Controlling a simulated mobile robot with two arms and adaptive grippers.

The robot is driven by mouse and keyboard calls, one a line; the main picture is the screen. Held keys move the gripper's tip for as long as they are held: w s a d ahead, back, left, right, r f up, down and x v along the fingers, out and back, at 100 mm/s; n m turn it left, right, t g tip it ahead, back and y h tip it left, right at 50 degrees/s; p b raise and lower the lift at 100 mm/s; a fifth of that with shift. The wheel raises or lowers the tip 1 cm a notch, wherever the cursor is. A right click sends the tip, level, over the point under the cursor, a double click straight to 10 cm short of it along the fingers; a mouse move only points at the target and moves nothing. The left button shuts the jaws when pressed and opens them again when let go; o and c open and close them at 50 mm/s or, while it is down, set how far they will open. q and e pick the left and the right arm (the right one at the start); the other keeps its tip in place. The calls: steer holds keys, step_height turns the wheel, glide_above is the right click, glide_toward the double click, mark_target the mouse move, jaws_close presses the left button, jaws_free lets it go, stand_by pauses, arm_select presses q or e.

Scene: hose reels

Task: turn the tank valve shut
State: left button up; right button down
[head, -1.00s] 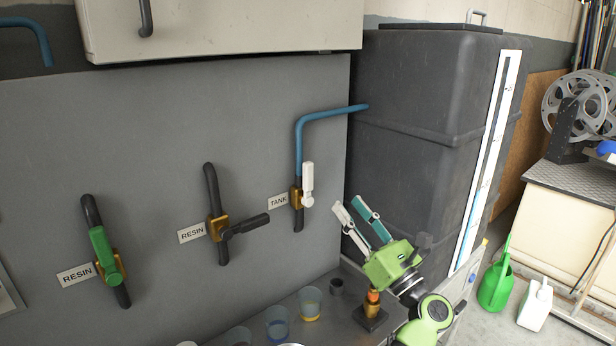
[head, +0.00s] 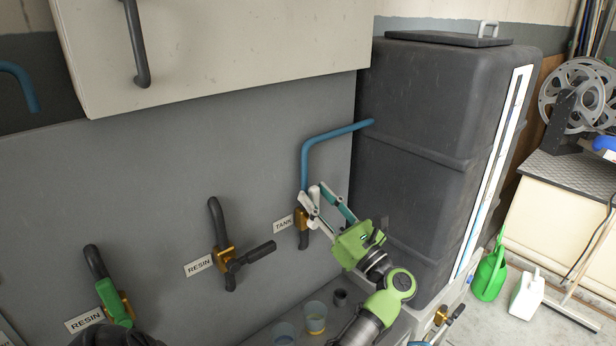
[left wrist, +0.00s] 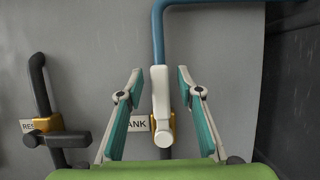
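The tank valve has a brass body (head: 301,219) on a vertical pipe beside the TANK label (head: 283,225). Its white handle (left wrist: 160,92) points up, roughly in line with the blue pipe (left wrist: 158,35) above. My left gripper (head: 315,192) is open at the valve. In the left wrist view its two fingers (left wrist: 160,72) stand on either side of the white handle, with a gap showing on both sides. In the head view the fingers partly cover the handle and valve. My right gripper is not in view.
Two RESIN valves are to the left, one with a black handle (head: 250,257), one with a green handle (head: 113,303). The large dark tank (head: 410,190) stands close on the right. Cups (head: 316,318) stand on the bench below. A cabinet (head: 220,50) overhangs the panel.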

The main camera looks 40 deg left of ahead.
arm_select(q)
steer(key=shift+p+x, duration=0.35)
steer(key=shift+x, duration=0.45)
steer(key=shift+d, duration=0.1)
jaws_close()
